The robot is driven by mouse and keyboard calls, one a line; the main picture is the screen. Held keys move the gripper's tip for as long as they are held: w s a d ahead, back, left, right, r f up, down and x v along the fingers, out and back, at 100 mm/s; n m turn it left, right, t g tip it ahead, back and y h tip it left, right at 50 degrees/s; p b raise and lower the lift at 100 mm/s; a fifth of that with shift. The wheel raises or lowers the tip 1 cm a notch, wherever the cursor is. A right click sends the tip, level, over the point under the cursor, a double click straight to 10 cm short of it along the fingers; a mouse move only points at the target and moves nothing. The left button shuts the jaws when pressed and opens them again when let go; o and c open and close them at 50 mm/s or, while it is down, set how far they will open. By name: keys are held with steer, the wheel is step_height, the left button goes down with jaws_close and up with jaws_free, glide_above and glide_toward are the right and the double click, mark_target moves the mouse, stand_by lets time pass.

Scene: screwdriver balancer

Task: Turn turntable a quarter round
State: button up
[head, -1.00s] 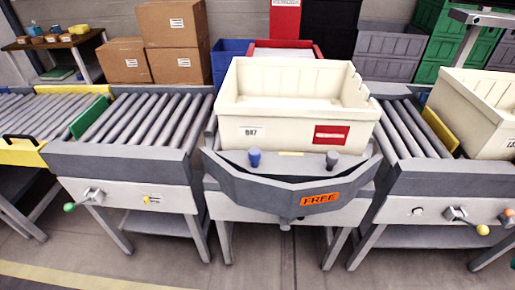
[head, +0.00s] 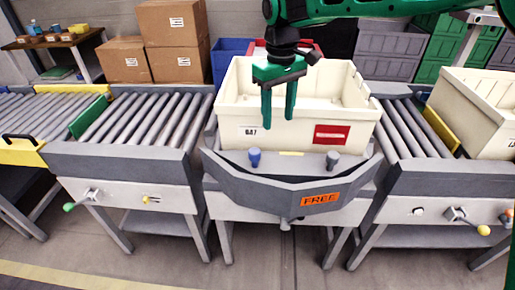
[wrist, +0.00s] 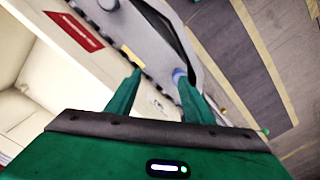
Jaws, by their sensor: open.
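The turntable (head: 235,170) is the grey unit in the middle, with an orange FREE label (head: 320,198) on its front. A cream crate (head: 295,132) marked with a red label stands on it. A blue knob (head: 254,158) and a grey knob (head: 332,160) stick up from its front ledge. My green gripper (head: 278,118) is open and empty, fingers pointing down in front of the crate's front wall, above the blue knob. In the wrist view, my gripper (wrist: 155,88) has its fingers apart, with the blue knob (wrist: 179,76) near the right fingertip.
Roller conveyors stand left (head: 130,120) and right (head: 402,130) of the turntable. A second cream crate (head: 478,110) is on the right one. A green plate (head: 88,117) and a yellow plate (head: 441,130) stand at the conveyors. Cardboard boxes (head: 170,62) are behind. The floor in front is clear.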

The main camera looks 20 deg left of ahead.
steer(key=n, duration=0.1)
glide_above(255, 150)
steer(key=f, duration=0.1)
step_height(255, 150, down, 11)
steer(key=shift+r, duration=0.1)
jaws_close()
